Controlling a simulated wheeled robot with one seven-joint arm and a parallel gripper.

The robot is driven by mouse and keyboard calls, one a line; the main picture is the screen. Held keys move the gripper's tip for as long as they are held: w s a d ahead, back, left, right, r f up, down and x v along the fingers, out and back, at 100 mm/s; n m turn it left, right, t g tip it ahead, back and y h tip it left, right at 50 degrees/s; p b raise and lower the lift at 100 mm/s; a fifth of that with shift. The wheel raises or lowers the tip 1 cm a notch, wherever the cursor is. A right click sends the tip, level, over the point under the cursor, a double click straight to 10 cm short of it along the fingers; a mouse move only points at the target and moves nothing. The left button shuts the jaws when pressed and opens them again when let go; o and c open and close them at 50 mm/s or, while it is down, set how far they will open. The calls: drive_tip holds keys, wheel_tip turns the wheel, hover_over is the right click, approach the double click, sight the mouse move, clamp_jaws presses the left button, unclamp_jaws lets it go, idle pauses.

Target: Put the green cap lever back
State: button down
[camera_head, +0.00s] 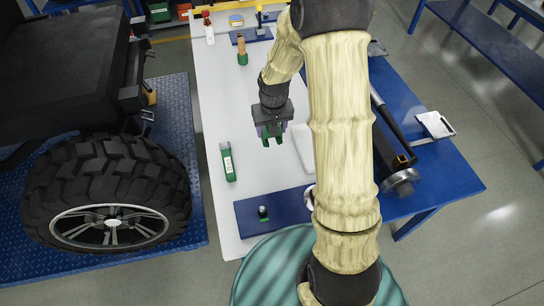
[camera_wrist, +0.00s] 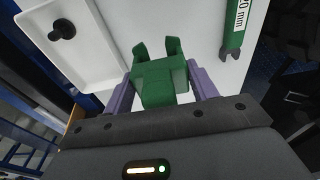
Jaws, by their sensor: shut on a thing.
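My gripper (camera_head: 271,127) hangs over the white table top, left of my arm. In the wrist view its two purple fingers (camera_wrist: 161,92) are shut on the sides of a green block with two prongs, which I take for the green cap lever (camera_wrist: 164,72). The prongs point away from the palm. In the head view the green lever (camera_head: 272,139) hangs below the fingers, above the bare table. Its place of rest cannot be made out for certain.
A green tool marked 20 mm (camera_head: 228,162) lies left of my gripper. A white tray (camera_wrist: 85,65) holds a black knob (camera_wrist: 62,29). A blue mat (camera_head: 285,205) with a small dark piece (camera_head: 263,213) lies nearer. A green-and-brown handle (camera_head: 242,52) stands farther back.

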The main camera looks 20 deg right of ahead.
wheel_tip(320, 180, down, 6)
drive_tip(key=shift+r+p, duration=0.15)
drive_tip(key=shift+p, duration=0.15)
drive_tip(key=shift+f, duration=2.1)
drive_tip(key=shift+f, duration=0.1)
drive_tip(key=shift+c, duration=2.3)
unclamp_jaws()
drive_tip(key=r, duration=0.4)
drive_tip(key=s+r, duration=0.1)
drive_tip(key=r, duration=0.3)
drive_tip(key=r+b, duration=0.1)
drive_tip(key=r, duration=0.3)
drive_tip(key=shift+s+r, duration=0.1)
drive_tip(key=shift+s, duration=0.1)
